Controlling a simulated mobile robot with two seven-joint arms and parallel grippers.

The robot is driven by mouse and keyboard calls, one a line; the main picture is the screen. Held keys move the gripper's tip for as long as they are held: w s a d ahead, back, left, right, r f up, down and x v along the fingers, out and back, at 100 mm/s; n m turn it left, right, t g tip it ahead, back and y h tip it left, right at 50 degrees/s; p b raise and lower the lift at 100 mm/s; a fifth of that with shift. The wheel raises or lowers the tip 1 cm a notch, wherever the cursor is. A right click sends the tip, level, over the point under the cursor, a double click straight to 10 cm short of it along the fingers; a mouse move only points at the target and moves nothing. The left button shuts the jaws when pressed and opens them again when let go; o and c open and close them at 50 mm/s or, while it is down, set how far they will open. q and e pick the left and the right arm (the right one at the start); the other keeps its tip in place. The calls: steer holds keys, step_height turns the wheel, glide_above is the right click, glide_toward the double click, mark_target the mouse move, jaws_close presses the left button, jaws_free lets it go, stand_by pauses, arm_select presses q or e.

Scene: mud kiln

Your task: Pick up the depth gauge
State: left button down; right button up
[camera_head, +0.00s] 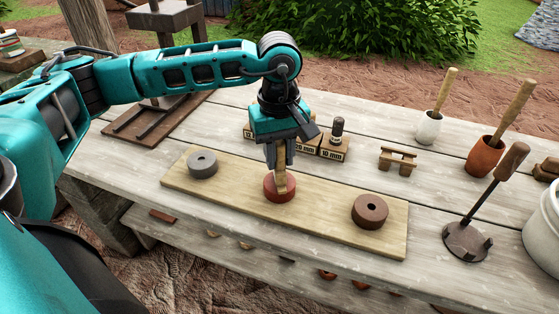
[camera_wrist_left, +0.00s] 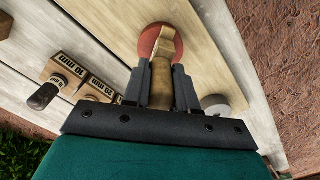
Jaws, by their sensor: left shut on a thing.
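My left gripper (camera_head: 281,170) points down over the red clay disc (camera_head: 272,195) and is shut on a light wooden piece, which looks like the depth gauge (camera_head: 281,183). In the left wrist view the gripper (camera_wrist_left: 161,85) has its two dark fingers on either side of the wooden gauge (camera_wrist_left: 161,75). The gauge's far end overlaps the red disc (camera_wrist_left: 153,33) there; I cannot tell if it touches the disc or stands in its hole. My right gripper is not in view.
A grey disc (camera_head: 203,164) and a brown disc (camera_head: 370,211) lie on the same pale board (camera_head: 325,220). Behind are blocks marked in mm (camera_head: 334,150) and a small wooden rest (camera_head: 397,159). At right stand a long-handled stamp (camera_head: 466,240) and an orange pot (camera_head: 484,158).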

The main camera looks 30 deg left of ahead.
arm_select(q)
steer(key=shift+r, duration=0.1)
step_height(320, 180, up, 20)
steer(key=p, duration=0.2)
